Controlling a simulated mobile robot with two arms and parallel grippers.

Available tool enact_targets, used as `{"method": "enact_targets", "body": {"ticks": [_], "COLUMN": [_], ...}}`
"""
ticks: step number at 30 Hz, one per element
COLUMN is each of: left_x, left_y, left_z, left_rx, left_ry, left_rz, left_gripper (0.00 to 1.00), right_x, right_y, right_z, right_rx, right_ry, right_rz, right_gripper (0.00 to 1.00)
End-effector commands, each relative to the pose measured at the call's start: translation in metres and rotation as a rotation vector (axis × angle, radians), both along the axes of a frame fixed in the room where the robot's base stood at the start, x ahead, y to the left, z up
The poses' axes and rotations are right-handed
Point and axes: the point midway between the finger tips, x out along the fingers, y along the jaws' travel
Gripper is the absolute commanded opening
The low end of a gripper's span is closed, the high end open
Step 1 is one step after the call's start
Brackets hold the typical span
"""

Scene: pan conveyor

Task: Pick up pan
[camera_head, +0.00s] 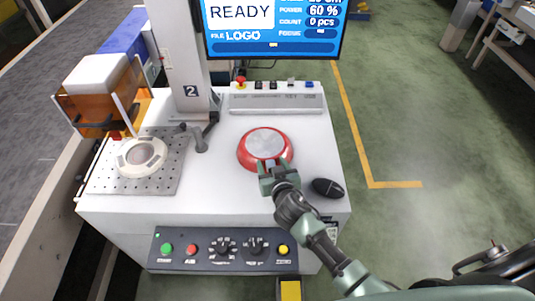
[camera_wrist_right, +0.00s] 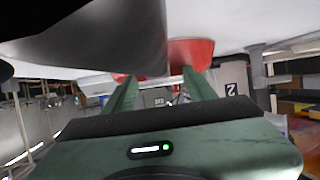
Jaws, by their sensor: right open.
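The pan (camera_head: 265,143) lies on the white machine table as a round red shape with a grey disc face up. I cannot make out its handle. My right gripper (camera_head: 271,168) is at the pan's near edge, its fingers pointing at the rim. In the right wrist view my right gripper (camera_wrist_right: 161,82) shows two green fingers spread apart, and the red pan (camera_wrist_right: 190,54) is at and beyond their tips. Whether the fingers touch the pan I cannot tell. My left gripper is not in view.
A black mouse-like object (camera_head: 328,188) lies right of my right gripper. A perforated plate (camera_head: 112,178) with a white round part (camera_head: 140,156) is at the left. A column marked 2 (camera_head: 184,65) and a screen (camera_head: 275,22) stand behind. A button panel (camera_head: 222,250) is in front.

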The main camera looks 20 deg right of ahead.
Motion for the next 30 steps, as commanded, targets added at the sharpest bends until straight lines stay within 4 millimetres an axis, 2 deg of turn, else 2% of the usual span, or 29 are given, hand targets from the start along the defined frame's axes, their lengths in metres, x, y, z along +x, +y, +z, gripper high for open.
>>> {"method": "enact_targets", "body": {"ticks": [4, 5, 10, 11, 30], "left_x": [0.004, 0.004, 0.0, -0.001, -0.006], "left_y": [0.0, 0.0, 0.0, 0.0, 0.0], "left_z": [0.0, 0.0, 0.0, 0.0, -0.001], "left_rx": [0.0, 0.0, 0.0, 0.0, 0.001], "left_ry": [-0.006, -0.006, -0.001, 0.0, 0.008], "left_rz": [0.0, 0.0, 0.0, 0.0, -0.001], "left_gripper": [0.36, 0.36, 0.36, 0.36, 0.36], "right_x": [0.0, 0.0, -0.001, -0.001, -0.001], "right_y": [0.0, 0.0, 0.0, 0.0, 0.0], "right_z": [0.0, 0.0, 0.0, 0.0, -0.001], "right_rx": [0.001, 0.001, 0.001, 0.001, 0.001], "right_ry": [0.001, 0.001, 0.001, 0.001, 0.003], "right_rz": [0.0, 0.0, 0.0, 0.0, -0.001], "right_gripper": [0.56, 0.5, 0.03, 0.0, 0.0]}}
